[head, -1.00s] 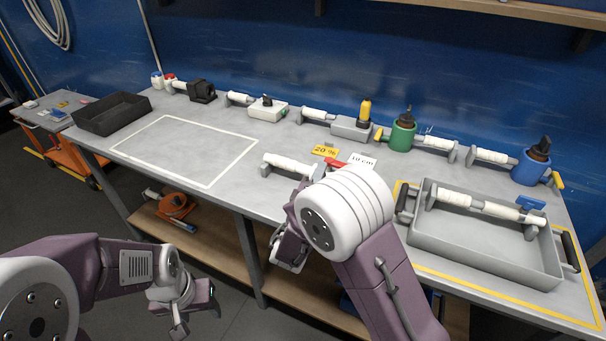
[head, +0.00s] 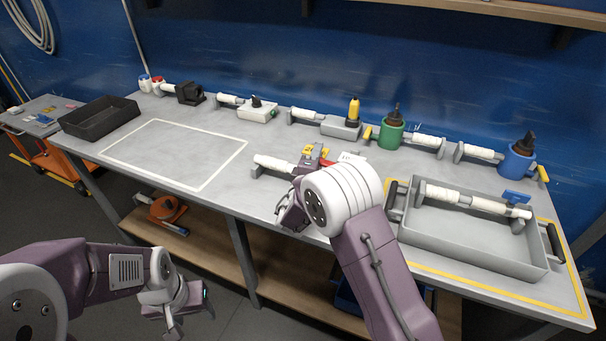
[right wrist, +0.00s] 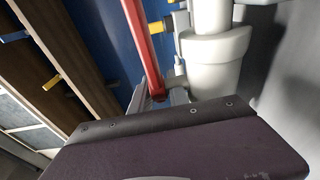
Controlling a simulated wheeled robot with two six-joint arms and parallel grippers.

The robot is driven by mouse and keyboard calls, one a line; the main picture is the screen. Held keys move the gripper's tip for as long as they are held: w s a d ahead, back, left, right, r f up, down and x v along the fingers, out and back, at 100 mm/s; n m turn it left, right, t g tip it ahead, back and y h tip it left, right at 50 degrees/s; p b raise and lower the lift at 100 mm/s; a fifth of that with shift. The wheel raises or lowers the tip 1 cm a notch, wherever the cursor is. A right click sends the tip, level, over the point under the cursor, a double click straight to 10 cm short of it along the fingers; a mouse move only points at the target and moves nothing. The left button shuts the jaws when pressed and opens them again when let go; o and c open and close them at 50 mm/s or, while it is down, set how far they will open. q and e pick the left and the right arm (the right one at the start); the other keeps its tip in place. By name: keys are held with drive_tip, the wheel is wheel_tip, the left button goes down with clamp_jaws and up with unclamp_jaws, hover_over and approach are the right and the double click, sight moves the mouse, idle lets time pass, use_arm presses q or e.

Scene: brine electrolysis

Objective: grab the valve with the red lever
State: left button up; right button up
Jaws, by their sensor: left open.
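The valve's white pipe (head: 275,164) lies on its mount near the bench's middle. Its red lever (head: 326,163) shows only partly in the head view, behind my right arm. In the right wrist view the long red lever (right wrist: 143,45) runs beside the white pipe body (right wrist: 213,55). My right gripper (head: 311,157) is at the valve, partly hidden by my arm. Whether its jaws touch or close on the valve cannot be seen. My left gripper (head: 180,314) is open and empty, low in front of the bench.
A grey tray (head: 470,262) holding a white pipe piece stands at the right. A black bin (head: 98,118) is at the far left. Several pipe pieces, a green container (head: 391,134) and a blue container (head: 517,163) line the back. The white-outlined area (head: 175,155) is clear.

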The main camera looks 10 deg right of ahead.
clamp_jaws()
idle(1.3)
